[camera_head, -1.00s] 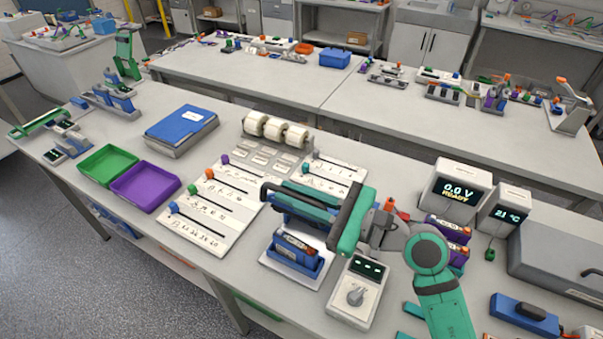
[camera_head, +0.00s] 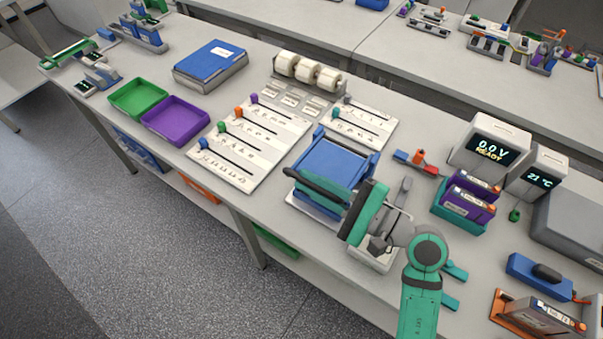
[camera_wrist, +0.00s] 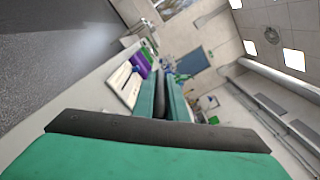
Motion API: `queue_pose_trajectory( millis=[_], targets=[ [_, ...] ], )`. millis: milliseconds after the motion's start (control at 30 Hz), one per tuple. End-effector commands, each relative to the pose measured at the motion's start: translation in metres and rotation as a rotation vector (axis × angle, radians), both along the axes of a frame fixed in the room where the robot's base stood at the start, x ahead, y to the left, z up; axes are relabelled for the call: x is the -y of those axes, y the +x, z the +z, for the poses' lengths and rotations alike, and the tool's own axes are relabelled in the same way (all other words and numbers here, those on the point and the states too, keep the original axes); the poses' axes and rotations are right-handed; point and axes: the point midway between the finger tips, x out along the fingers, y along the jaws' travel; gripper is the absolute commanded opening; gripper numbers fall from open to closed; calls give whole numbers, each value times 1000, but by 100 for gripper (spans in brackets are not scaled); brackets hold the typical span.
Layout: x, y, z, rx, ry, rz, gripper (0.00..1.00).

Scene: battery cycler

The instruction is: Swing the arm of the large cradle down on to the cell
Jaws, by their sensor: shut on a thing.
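The large cradle stands near the bench's front edge on a pale base plate (camera_head: 306,206). The cell is hidden under the arm and my fingers in the head view. Whether the arm touches the cell cannot be seen.
A control box (camera_head: 372,258) stands under my gripper. Slider boards (camera_head: 250,150), a purple tray (camera_head: 175,120) and a green tray (camera_head: 138,97) lie left. The bench's front edge is close.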

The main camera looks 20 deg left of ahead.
Motion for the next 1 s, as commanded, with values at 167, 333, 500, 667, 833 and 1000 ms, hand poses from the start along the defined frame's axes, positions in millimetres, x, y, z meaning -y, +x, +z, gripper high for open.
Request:
queue_pose_trajectory(
  millis=[167,333,500,667,833,1000],
  targets=[
    [6,2,-6,-2,0,-14,0],
    [7,2,-8,-3,0,-16,0],
    [7,2,-8,-3,-1,-16,0],
    [7,2,-8,-3,-1,-16,15],
    [6,2,-8,-3,0,-14,31],
    [5,2,-8,-3,-1,-12,31]
  ],
)
